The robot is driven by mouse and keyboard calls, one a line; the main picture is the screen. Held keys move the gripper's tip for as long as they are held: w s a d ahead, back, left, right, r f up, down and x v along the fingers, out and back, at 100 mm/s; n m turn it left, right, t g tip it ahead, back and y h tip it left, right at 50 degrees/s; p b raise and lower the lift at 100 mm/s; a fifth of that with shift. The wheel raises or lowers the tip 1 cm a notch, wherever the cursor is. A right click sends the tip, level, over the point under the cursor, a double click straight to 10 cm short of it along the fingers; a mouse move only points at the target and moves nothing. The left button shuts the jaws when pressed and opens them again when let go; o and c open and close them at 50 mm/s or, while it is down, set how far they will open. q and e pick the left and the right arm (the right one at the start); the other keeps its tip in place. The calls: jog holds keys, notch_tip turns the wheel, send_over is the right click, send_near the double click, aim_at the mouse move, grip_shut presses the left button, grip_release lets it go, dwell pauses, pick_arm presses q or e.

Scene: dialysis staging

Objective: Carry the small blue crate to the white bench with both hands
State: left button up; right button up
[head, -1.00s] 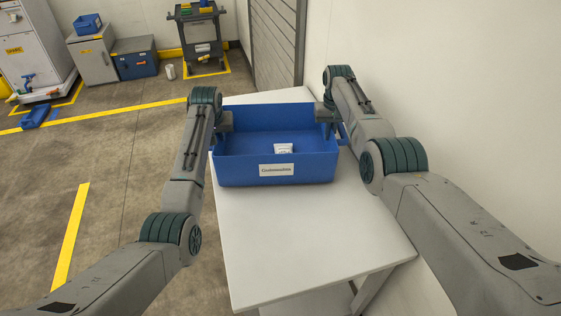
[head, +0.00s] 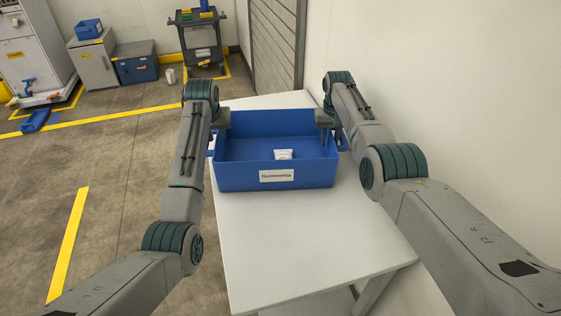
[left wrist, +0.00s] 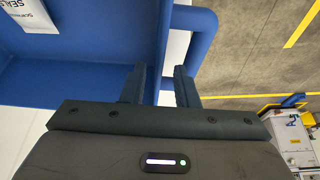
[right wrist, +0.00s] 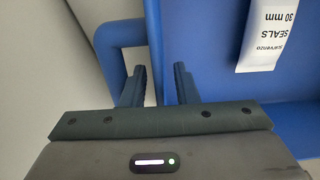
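The blue crate (head: 240,178) stands level on the white bench (head: 285,240), with a white label on its front. A small white packet (head: 284,154) lies inside; part of a white packet also shows in the left wrist view (left wrist: 32,14) and in the right wrist view (right wrist: 268,35). My left gripper (left wrist: 160,80) is open at the crate's left side, fingers apart around the side wall, beside the loop handle (left wrist: 206,38). My right gripper (right wrist: 158,80) is open at the right side, fingers apart on either side of the wall, beside that handle (right wrist: 106,42). Finger contact is unclear.
The bench is bare in front of the crate. A wall is close on the right. Open floor with yellow lines lies left. A dark cart (head: 203,40), grey cabinet (head: 95,65), blue box (head: 137,68) and another blue bin (head: 88,29) are at the back.

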pick_arm(q)
jog(key=v, duration=0.6)
jog(key=shift+s+r, duration=0.15)
jog(key=shift+r, duration=0.3)
pick_arm(e)
jog(key=shift+r, duration=0.2)
notch_tip(320, 180, up, 12)
jog(key=shift+f, duration=0.2)
pick_arm(q)
jog(key=shift+r, duration=0.1)
pick_arm(e)
jog(key=shift+r, duration=0.1)
